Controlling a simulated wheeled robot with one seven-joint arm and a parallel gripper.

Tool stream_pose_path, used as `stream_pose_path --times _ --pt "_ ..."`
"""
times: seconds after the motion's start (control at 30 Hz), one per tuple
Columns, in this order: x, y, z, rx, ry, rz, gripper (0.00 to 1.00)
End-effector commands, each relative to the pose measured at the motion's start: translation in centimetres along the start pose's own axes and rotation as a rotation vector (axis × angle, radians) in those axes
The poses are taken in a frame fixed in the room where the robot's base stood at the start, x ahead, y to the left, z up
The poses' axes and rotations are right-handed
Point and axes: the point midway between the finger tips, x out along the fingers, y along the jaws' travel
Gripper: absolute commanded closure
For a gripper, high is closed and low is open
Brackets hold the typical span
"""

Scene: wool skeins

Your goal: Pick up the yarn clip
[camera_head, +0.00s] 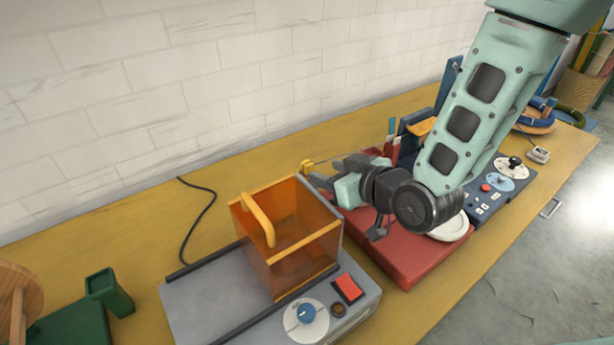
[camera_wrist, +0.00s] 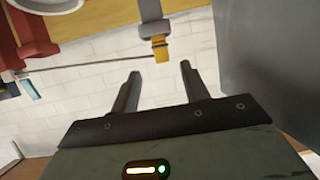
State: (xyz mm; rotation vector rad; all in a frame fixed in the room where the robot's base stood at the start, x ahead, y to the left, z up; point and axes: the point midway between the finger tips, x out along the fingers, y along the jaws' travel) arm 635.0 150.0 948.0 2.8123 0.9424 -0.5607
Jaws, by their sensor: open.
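How far the clip is from the fingertips is hard to tell.
An orange translucent bin (camera_head: 290,250) with a handle stands on a grey machine (camera_head: 200,290), close below left of my gripper. A red base (camera_head: 410,265) with a white dish (camera_head: 452,228) lies under my arm. The white brick wall (camera_head: 150,80) is behind.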

Motion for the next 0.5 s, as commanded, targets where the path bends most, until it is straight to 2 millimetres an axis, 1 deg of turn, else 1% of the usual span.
stream_pose_path --times 0.1,0.2,0.37,0.5 --pt "1.6 0.0 -0.1 0.0 -0.002 0.0 0.55" --pt "2.4 0.0 -0.1 -0.001 -0.002 0.0 0.55" --pt "3.3 -0.1 -0.1 -0.001 -0.001 0.0 0.55" --pt "5.2 -0.3 0.0 0.001 -0.002 0.0 0.55"
